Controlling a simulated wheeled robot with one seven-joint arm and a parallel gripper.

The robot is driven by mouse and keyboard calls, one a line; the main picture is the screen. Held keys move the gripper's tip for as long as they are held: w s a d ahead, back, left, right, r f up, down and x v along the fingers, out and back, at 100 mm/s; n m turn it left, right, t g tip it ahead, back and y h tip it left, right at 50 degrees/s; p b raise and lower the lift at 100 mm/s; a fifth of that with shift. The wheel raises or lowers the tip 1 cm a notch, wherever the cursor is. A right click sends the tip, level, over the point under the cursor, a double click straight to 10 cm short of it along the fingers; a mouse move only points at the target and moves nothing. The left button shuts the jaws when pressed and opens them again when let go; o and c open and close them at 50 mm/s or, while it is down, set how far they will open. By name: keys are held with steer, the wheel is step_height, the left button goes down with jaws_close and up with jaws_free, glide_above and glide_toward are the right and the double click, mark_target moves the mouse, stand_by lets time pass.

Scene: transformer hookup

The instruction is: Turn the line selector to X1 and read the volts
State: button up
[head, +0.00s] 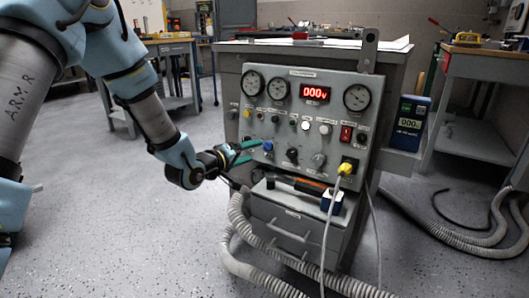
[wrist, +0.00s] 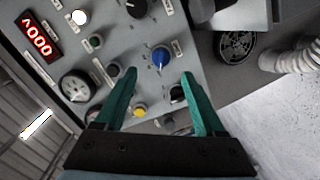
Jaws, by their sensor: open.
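A grey control panel (head: 300,118) carries several knobs, buttons and gauges. A blue pointer knob (head: 267,145) sits at its lower left. In the wrist view the blue knob (wrist: 161,58) lies just beyond the fingertips, between their lines. My gripper (head: 249,152) is open, with green fingers pointing at the panel; the wrist view shows the gap between the fingers (wrist: 159,76) empty. I see no contact with the knob. The labels are too small to read, so which knob is the line selector and its position cannot be told. The red display (head: 315,91) reads 000 V.
Black knobs (head: 292,155) stand right of the blue one. A yellow plug (head: 347,168) with a white cable is at the lower right. A handheld meter (head: 410,122) stands beside the panel. Grey hoses (head: 240,215) lie below; the floor at left is clear.

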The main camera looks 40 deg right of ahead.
mark_target(264, 147)
steer(key=b+x, duration=0.1)
steer(key=x, duration=0.6)
steer(key=shift+w+f, duration=0.1)
steer(key=shift+w, duration=0.05)
steer(key=shift+c, duration=0.2)
jaws_close()
